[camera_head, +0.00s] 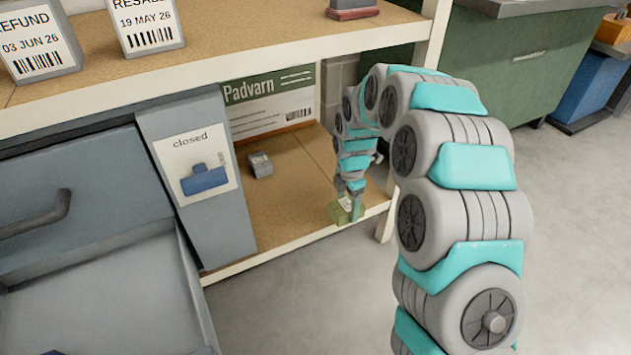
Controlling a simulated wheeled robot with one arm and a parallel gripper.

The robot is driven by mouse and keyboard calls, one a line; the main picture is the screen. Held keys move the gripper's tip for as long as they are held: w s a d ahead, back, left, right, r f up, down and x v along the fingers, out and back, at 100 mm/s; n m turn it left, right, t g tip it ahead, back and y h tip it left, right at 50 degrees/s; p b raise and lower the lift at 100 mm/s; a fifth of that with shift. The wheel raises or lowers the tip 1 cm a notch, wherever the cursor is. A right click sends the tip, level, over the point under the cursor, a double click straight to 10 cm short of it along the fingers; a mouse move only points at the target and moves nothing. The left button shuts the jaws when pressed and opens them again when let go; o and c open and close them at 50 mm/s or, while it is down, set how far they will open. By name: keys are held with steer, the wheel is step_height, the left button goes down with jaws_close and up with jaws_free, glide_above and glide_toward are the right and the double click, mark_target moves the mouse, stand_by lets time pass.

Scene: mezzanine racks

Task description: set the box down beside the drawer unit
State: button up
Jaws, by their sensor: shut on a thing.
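My gripper (351,203) points down and is shut on a small yellow-green box (338,212). The box is at the front edge of the lower shelf, to the right of the drawer unit and apart from it. The fingers partly hide the box. I cannot tell whether it touches the shelf.
The lower shelf (290,205) has bare room between the drawer unit and my gripper. A small grey block (260,164) lies there, before a "Padvarn" carton (270,105). The upper shelf (230,52) hangs above. A white post (432,40) stands close to my arm.

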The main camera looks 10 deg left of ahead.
glide_above(326, 194)
steer(key=shift+d+f+b, duration=0.1)
steer(key=shift+f+b, duration=0.25)
steer(key=shift+f, duration=0.3)
step_height(326, 194, down, 4)
steer(key=shift+r, duration=0.15)
steer(key=o, duration=1.3)
steer(key=shift+o, duration=0.2)
step_height(326, 194, up, 8)
